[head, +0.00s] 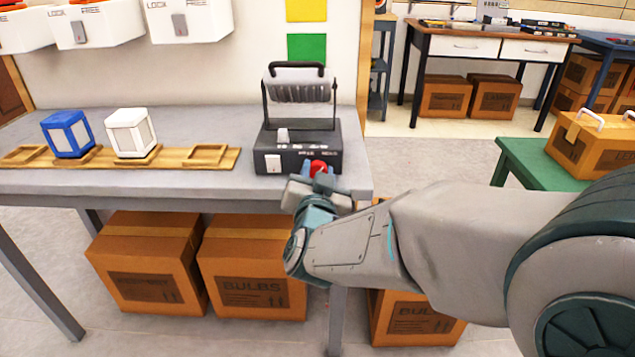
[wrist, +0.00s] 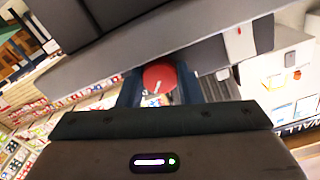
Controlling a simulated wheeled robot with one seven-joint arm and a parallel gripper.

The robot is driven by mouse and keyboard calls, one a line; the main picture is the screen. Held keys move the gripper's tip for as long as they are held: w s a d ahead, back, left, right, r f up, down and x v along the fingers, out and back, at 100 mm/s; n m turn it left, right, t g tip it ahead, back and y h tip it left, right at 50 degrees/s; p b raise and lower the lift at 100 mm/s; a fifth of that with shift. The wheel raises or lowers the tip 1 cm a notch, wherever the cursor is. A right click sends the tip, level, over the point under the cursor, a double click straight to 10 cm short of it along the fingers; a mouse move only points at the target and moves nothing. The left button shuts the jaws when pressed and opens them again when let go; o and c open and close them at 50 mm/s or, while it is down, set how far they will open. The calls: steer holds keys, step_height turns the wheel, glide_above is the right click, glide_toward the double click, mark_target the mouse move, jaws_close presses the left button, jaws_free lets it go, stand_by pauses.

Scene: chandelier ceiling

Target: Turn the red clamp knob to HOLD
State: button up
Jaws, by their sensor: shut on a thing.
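The red clamp knob (head: 318,168) is on the front right of a dark device (head: 300,150) at the right end of the grey bench. In the wrist view the knob (wrist: 159,77) is a red disc with a white pointer line, between the two dark fingers of my gripper (wrist: 160,88). My gripper (head: 317,174) is shut on the knob, its fingers on either side. The device has a handle, a ribbed drum, a grey lever and a white switch (head: 273,163). Its labels are too small to read, so I cannot tell which mark the pointer faces.
A blue lantern-like block (head: 67,134) and a white one (head: 130,132) stand on a wooden tray (head: 233,158) left of the device. Cardboard boxes (head: 148,258) sit under the bench. A green table (head: 520,165) is at the right. White lock boxes (head: 186,22) hang above.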

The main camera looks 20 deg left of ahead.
steer(key=shift+m, duration=0.4)
steer(key=o, duration=1)
steer(key=v, duration=1.3)
steer(key=shift+s+f, duration=0.1)
steer(key=shift+s, duration=0.35)
